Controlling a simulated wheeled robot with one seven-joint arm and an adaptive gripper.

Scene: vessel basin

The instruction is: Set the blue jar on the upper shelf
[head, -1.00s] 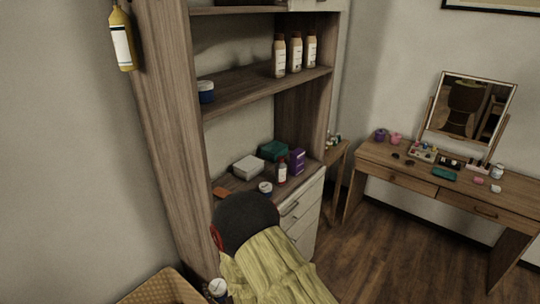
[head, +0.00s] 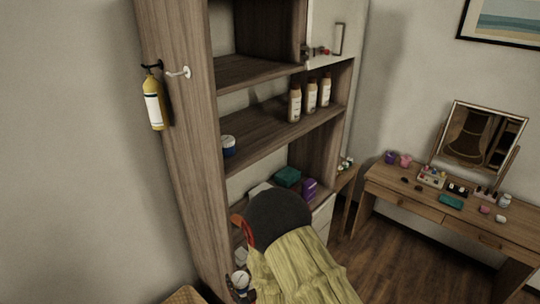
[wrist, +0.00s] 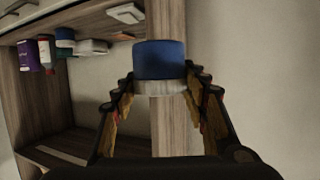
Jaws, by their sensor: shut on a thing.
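My gripper (wrist: 163,88) is shut on a blue jar (wrist: 160,59) with a pale lid, held between its two fingers in the wrist view. In the head view the pale lid of the held jar (head: 241,279) shows low, beside the lower front of the shelf unit, and my arm hides much of the gripper. The unit's top visible shelf (head: 240,72) looks bare on its left part. The shelf below it (head: 262,137) carries another blue jar with a white lid (head: 228,147) at its left end and three cream bottles (head: 310,97) at its right.
The lower surface holds a teal box (head: 287,176), a purple box (head: 309,188) and other items partly hidden by my arm. A yellow extinguisher (head: 154,102) hangs on the unit's left side. A dressing table (head: 400,192) with a mirror stands at right.

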